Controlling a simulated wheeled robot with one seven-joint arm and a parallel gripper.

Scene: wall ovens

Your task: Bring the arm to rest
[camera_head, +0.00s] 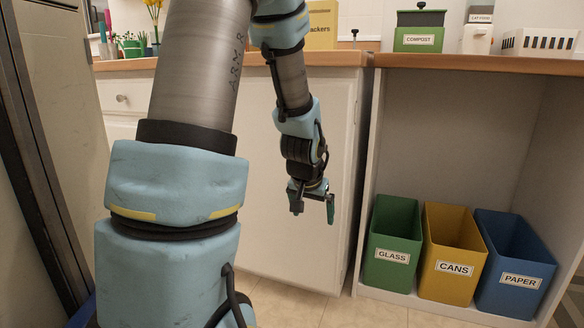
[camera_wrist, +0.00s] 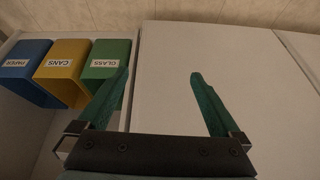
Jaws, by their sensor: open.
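My gripper (camera_head: 313,208) hangs at the end of my arm, pointing down in front of the white cabinet door (camera_head: 262,200). In the wrist view, my gripper (camera_wrist: 158,92) shows two green fingers spread wide apart with nothing between them. The white cabinet door (camera_wrist: 210,50) fills most of the wrist view behind the fingers. My gripper is left of the bins in the head view and appears apart from them.
A green glass bin (camera_head: 393,243), a yellow cans bin (camera_head: 452,254) and a blue paper bin (camera_head: 513,264) stand in the open bay under the wooden counter (camera_head: 480,65). A compost box (camera_head: 419,32) stands on the counter. Tiled floor (camera_head: 290,303) shows below.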

